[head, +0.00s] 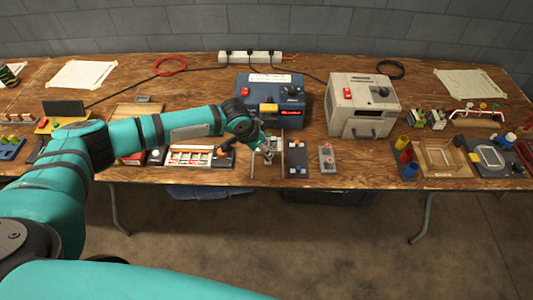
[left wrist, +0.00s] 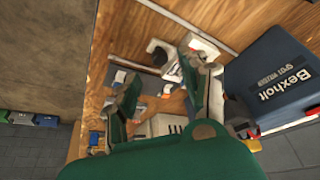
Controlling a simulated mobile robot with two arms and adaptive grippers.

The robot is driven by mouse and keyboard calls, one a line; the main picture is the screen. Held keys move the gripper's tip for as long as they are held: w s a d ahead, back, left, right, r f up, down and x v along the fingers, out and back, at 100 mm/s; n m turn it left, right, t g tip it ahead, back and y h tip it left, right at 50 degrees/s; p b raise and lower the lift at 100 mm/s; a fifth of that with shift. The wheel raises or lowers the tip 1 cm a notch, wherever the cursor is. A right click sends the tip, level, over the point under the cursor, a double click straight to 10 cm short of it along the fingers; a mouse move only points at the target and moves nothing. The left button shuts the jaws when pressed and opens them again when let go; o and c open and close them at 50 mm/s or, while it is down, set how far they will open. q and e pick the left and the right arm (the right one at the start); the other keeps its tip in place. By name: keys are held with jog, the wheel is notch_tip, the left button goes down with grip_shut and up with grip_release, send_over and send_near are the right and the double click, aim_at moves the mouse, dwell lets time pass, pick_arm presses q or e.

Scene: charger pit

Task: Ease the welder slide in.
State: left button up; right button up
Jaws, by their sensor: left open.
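The blue welder (head: 272,92) stands at the back of the bench, with a red switch, a dark knob and a yellow block on its top front. It also shows in the left wrist view (left wrist: 275,75), with its lettered side facing the camera. My left gripper (head: 268,151) is low over the bench just in front of the welder. In the left wrist view its two fingers (left wrist: 163,98) are spread apart with nothing held between them. A pale bracket-like piece (left wrist: 200,46) lies close to one finger. I cannot tell which part is the slide; my gripper hides some of this area. My right gripper is out of view.
A beige unit (head: 362,104) stands right of the welder. Trays of small parts (head: 193,156) lie left, near the bench's front edge.

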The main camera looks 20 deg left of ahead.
pick_arm(q)
jog(key=shift+x, duration=2.7)
jog(key=shift+w, duration=0.1)
grip_shut()
